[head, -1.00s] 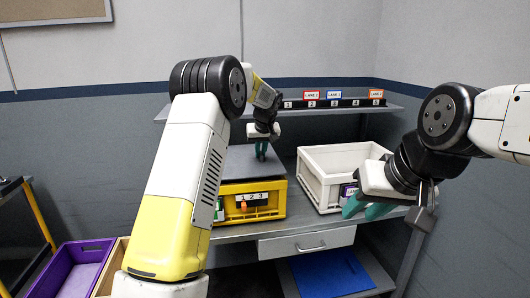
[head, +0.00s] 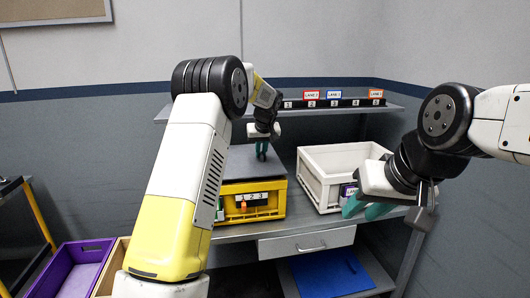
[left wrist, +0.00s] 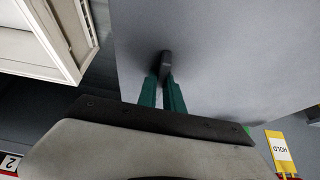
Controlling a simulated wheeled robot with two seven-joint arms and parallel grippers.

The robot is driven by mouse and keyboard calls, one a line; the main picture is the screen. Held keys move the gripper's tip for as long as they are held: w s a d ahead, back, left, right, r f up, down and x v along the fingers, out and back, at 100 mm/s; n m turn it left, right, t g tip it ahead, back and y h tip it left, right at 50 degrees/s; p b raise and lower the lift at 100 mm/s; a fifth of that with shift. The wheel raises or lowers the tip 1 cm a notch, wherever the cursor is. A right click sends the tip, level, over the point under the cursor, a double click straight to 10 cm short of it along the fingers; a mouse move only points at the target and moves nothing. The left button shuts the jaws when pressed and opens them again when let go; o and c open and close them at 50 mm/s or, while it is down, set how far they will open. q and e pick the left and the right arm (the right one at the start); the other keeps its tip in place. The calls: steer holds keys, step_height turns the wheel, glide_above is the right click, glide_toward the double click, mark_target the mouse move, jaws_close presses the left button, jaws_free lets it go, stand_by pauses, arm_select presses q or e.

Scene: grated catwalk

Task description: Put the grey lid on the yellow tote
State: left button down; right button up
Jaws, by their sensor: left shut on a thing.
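The yellow tote (head: 270,203) stands on the workbench in the middle of the head view, with a "1 2 3" label on its front. The flat grey lid (head: 240,166) lies level across the tote's top, its front edge close along the rim. I cannot tell whether it touches all round. My left gripper (head: 262,151) is above the lid, shut on its small dark handle. The left wrist view shows the green fingers (left wrist: 164,90) on either side of the handle (left wrist: 166,62). My right gripper (head: 366,210) is open and empty in front of the white crate.
The white crate (head: 312,180) stands right of the tote. Behind is a shelf with numbered slots and lane signs (head: 334,95). Below the bench are a drawer (head: 306,243) and a blue panel (head: 330,273). A purple bin (head: 83,270) is at lower left. My left arm hides the tote's left side.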

arm_select(q)
steer(key=shift+f, duration=0.9)
stand_by(2.8)
steer(key=c, duration=1.4)
jaws_free()
steer(key=shift+o, duration=0.4)
steer(key=o, duration=0.3)
